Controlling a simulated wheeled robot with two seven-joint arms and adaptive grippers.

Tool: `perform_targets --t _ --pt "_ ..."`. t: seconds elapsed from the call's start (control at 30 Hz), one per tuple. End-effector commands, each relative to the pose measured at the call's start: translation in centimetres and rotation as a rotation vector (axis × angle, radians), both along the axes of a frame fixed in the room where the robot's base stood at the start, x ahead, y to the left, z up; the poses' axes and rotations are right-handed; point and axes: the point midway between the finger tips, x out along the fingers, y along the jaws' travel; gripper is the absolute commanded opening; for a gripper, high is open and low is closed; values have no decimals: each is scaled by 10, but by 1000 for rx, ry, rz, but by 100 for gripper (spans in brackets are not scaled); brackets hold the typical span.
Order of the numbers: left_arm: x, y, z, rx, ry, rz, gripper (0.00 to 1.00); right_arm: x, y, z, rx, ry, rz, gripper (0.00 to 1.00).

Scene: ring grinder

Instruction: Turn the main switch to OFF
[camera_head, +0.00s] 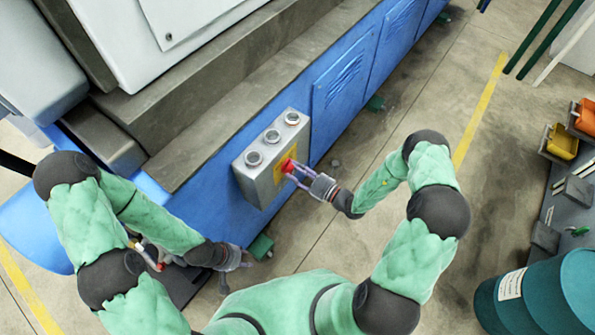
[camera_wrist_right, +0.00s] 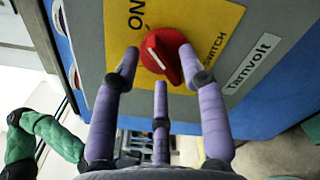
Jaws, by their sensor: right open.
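The main switch is a red knob (camera_wrist_right: 160,55) with a white line on a yellow plate (camera_wrist_right: 205,18) in the right wrist view. The line slants, with its upper end towards the word ON; any OFF label is hidden or out of view. The knob also shows in the head view (camera_head: 288,165) on the front of a grey box (camera_head: 257,187). My right gripper (camera_wrist_right: 158,62) is open, with purple fingers at both sides of the knob and one below it; I cannot tell whether they touch it. My left gripper (camera_head: 240,258) hangs low, its opening unclear.
A teal drum (camera_head: 545,295) and a rack with orange and yellow bins (camera_head: 562,142) stand at the right. The floor between is mostly clear.

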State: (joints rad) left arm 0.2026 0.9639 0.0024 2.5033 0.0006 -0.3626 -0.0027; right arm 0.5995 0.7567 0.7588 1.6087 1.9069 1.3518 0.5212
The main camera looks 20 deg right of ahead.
Motion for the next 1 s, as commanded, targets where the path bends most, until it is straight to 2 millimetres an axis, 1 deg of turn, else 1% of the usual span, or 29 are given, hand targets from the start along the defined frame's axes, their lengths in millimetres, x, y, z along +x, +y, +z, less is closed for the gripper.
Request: perform_targets --t 0.13,0.17,0.2,0.27,0.3,0.67,0.87,1.0 --pt "0 0 0 0 0 0 40 0 0 0 0 0 0 42" --pt "0 0 0 0 0 0 40 0 0 0 0 0 0 34" --pt "0 0 0 0 0 0 40 0 0 0 0 0 0 23" --pt "0 0 0 0 0 0 40 0 0 0 0 0 0 6" --pt "0 0 0 0 0 0 40 0 0 0 0 0 0 0" --pt "0 0 2 0 0 0 40 0 0 0 -21 -16 0 0" --pt "0 0 6 0 0 0 40 -1 1 1 -92 -72 0 0" --pt "0 0 11 0 0 0 40 -1 1 1 -177 -138 0 0"
